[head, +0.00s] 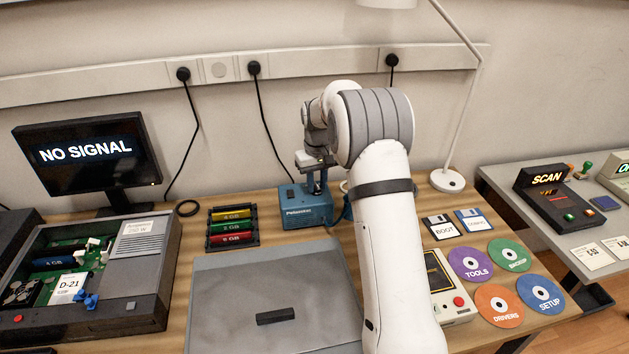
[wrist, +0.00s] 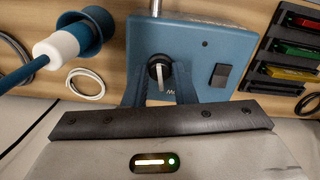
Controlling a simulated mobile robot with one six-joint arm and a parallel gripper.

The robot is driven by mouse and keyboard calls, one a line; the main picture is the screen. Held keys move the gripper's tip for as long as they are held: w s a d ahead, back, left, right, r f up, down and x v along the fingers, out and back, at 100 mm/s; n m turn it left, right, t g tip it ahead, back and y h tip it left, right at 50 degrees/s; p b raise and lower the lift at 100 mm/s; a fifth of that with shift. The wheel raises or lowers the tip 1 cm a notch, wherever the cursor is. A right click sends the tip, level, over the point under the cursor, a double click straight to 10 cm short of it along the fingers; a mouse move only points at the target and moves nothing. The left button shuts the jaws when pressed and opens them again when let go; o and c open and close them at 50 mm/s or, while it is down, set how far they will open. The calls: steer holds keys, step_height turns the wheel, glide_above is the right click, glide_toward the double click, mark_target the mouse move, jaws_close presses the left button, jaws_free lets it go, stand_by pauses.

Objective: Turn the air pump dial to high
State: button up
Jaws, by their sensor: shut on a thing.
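The air pump is a blue box (head: 303,212) standing at the back of the bench, under my wrist in the head view. Its blue top panel (wrist: 205,55) fills the middle of the wrist view. A round black dial (wrist: 160,68) with a white pointer bar sits on this panel. The bar lies nearly straight up and down in the wrist picture. My gripper (wrist: 162,84) reaches the dial from below, with one finger on each side, shut on it. The dial's markings are mostly hidden by the fingers; only a scrap of lettering shows.
A black rocker switch (wrist: 220,75) is beside the dial. A blue cup-like part with a white collar (wrist: 62,47) and a coiled white hose (wrist: 86,84) lie left. The memory-stick rack (head: 232,228) stands close to the pump. A grey case (head: 275,290) lies in front.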

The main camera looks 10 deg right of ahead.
mark_target(317, 185)
steer(key=m, duration=0.4)
steer(key=shift+s+m+p, duration=0.1)
steer(key=shift+m+p, duration=0.2)
steer(key=shift+p, duration=0.05)
steer(key=shift+f+m, duration=0.1)
steer(key=shift+m, duration=2.1)
steer(key=o, duration=1)
steer(key=shift+r, duration=0.5)
step_height(317, 185, up, 7)
